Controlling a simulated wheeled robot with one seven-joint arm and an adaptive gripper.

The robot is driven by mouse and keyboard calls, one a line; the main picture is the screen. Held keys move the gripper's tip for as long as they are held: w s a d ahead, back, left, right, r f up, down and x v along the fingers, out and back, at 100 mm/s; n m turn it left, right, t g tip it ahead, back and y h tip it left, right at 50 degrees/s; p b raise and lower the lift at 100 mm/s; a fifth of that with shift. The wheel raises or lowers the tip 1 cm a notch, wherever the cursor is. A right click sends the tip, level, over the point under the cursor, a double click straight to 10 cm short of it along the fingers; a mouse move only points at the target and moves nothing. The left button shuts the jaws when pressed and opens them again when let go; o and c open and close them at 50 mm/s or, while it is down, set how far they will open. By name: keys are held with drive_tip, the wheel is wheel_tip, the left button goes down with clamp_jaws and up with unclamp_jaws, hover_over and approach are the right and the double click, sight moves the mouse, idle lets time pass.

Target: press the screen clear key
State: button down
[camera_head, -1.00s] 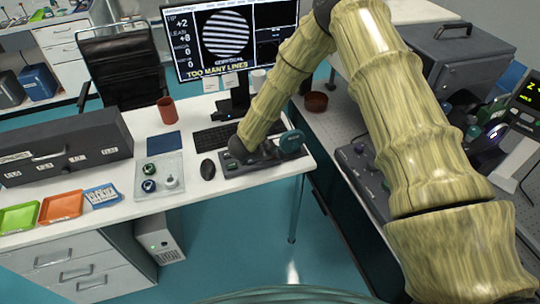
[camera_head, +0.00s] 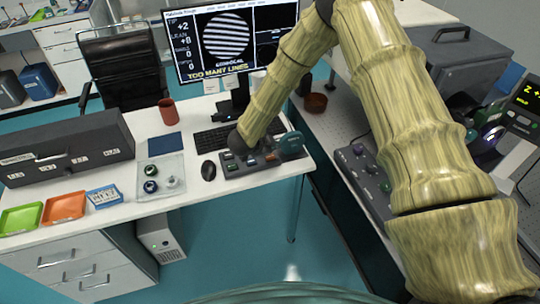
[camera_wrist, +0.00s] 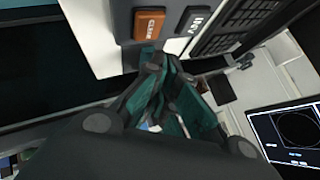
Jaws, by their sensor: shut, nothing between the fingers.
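The screen clear key is an orange key (camera_wrist: 149,24) with white lettering on a grey panel, at the top of the wrist view. In the head view the orange key (camera_head: 271,156) shows on the dark key panel (camera_head: 232,171) at the desk's front right. My gripper (camera_wrist: 155,60), with dark links and teal fingers, is shut and empty. Its tips appear just below the orange key in the wrist view; I cannot tell whether they touch the panel. In the head view, my arm's end hides part of the panel.
A red cup (camera_head: 168,112), knob plate (camera_head: 160,177) and trays (camera_head: 63,208) stand further left.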

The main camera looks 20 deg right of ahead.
sight(272, 157)
drive_tip(key=shift+r+p, duration=1)
drive_tip(key=shift+r, duration=0.85)
drive_tip(key=s+f+n+g+y, duration=0.15)
drive_tip(key=s+f+n, duration=0.35)
drive_tip(key=s, duration=0.6)
drive_tip(key=s+a+f+n+y, duration=0.15)
drive_tip(key=s+f+n, duration=0.4)
drive_tip(key=s, duration=0.55)
drive_tip(key=s+f+n+g+y, duration=0.1)
drive_tip(key=s+f+n+y, duration=0.4)
drive_tip(key=s, duration=0.6)
drive_tip(key=s+n+g, duration=0.3)
drive_tip(key=s+n, duration=0.1)
drive_tip(key=s, duration=1.1)
drive_tip(key=shift+m+h, duration=0.25)
drive_tip(key=shift+h, duration=0.15)
drive_tip(key=shift+w+d+f+b, duration=0.15)
drive_tip(key=shift+d+f+b, duration=0.05)
drive_tip(key=shift+f+b, duration=1.15)
drive_tip(key=shift+w+d+f+b, duration=0.1)
drive_tip(key=shift+d+f+b, duration=0.1)
drive_tip(key=shift+f+b, duration=1.1)
drive_tip(key=shift+s, duration=0.1)
